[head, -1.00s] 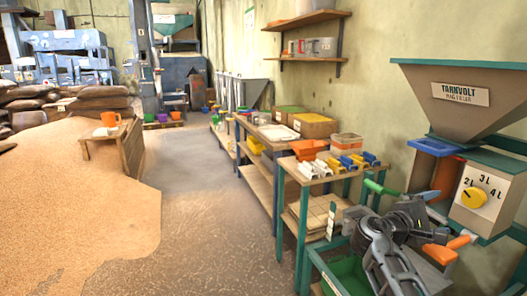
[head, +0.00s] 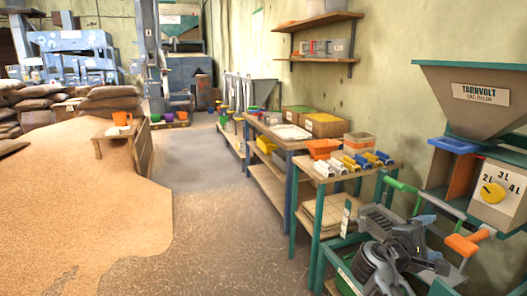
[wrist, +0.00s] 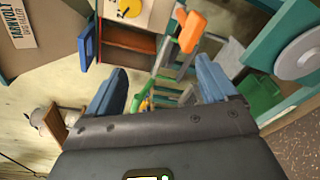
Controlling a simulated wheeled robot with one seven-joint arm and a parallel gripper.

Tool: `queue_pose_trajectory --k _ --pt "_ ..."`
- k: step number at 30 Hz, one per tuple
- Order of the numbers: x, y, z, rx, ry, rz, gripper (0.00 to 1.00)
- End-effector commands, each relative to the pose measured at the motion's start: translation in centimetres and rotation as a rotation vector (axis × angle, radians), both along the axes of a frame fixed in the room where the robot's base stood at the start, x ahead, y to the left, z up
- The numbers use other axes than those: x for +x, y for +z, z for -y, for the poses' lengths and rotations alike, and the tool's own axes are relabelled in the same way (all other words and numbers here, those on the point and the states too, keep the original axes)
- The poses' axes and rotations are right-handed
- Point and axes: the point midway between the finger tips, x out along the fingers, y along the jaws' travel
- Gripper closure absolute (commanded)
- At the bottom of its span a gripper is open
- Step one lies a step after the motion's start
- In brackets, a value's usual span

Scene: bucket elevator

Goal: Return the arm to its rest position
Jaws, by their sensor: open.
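My gripper (wrist: 160,88) is open, with its two blue-grey fingers apart and nothing between them in the wrist view. In the head view my dark grey arm is folded at the bottom right, in front of the green filler frame. The bag filler (head: 470,95), with its grey hopper and yellow dial, stands to the right of the arm. In the wrist view the orange handle (wrist: 191,32) and the blue-edged chute (wrist: 130,40) lie beyond the fingertips. I cannot tell from the head view exactly where the fingertips are.
Loose grain (head: 80,220) covers the left floor. The aisle (head: 200,190) in the middle is clear.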

Motion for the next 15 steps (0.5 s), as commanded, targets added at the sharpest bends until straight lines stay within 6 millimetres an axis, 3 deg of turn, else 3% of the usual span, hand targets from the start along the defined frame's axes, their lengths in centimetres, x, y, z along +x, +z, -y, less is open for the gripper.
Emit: queue_pose_trajectory --k 8,11,15 --pt "-3.3 -7.0 -3.1 0.158 0.116 0.016 0.15" --pt "-5.4 -10.2 -4.7 0.248 0.171 0.033 0.15" --pt "-10.0 -15.2 -7.9 0.418 0.258 0.071 0.15"
